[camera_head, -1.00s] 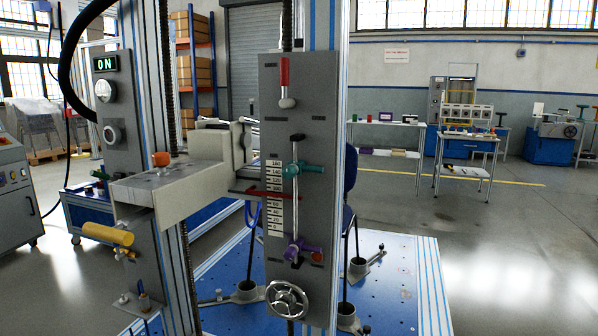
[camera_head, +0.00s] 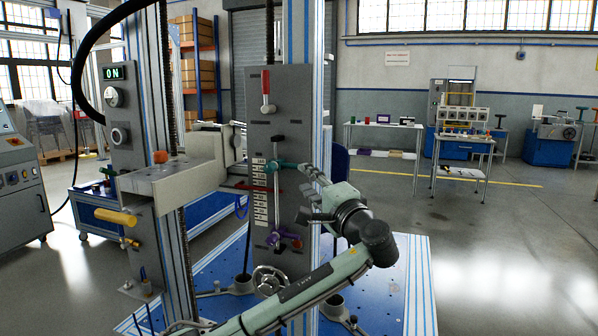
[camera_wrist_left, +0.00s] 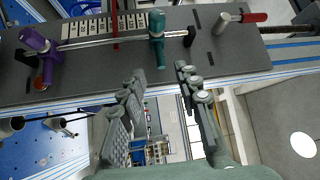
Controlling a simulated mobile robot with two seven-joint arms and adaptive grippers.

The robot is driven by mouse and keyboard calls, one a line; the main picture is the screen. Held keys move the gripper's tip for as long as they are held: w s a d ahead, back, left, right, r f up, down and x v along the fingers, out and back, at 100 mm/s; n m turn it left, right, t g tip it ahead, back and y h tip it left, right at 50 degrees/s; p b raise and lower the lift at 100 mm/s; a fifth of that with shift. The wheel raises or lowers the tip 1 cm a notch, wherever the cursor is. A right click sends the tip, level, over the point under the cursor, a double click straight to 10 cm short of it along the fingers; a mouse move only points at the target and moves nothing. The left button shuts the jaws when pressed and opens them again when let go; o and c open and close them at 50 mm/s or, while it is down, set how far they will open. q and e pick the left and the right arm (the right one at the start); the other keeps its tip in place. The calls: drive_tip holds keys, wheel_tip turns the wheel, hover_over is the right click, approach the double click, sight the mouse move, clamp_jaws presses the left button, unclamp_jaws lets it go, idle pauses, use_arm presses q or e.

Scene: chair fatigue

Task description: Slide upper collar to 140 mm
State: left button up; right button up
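The teal upper collar (camera_head: 275,165) sits on a thin vertical rod in front of the grey panel (camera_head: 289,100), beside the upper part of a white scale (camera_head: 260,190); its exact reading is too small to tell. It also shows in the left wrist view (camera_wrist_left: 157,40), its handle pointing toward my gripper. A purple lower collar (camera_head: 270,238) sits near the rod's bottom and shows in the wrist view (camera_wrist_left: 40,45). My left gripper (camera_wrist_left: 160,72) is open, with its fingertips either side of the handle's end, apart from it. My right gripper is not in view.
A red-handled lever (camera_head: 265,92) is above the rod and a handwheel (camera_head: 269,281) below the panel. A red pointer (camera_wrist_left: 115,28) crosses the scale. A machine arm with an orange knob (camera_head: 160,157) stands left of the panel. Open floor lies to the right.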

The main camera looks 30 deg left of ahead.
sight(293, 168)
use_arm(q)
drive_tip(key=p+x, duration=0.1)
drive_tip(key=x, duration=0.6)
drive_tip(key=shift+a+r, duration=0.1)
drive_tip(key=shift+w+a, duration=0.25)
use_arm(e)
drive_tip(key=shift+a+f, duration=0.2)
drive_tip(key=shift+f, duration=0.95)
use_arm(q)
drive_tip(key=shift+c, duration=0.6)
drive_tip(key=c, duration=0.5)
clamp_jaws()
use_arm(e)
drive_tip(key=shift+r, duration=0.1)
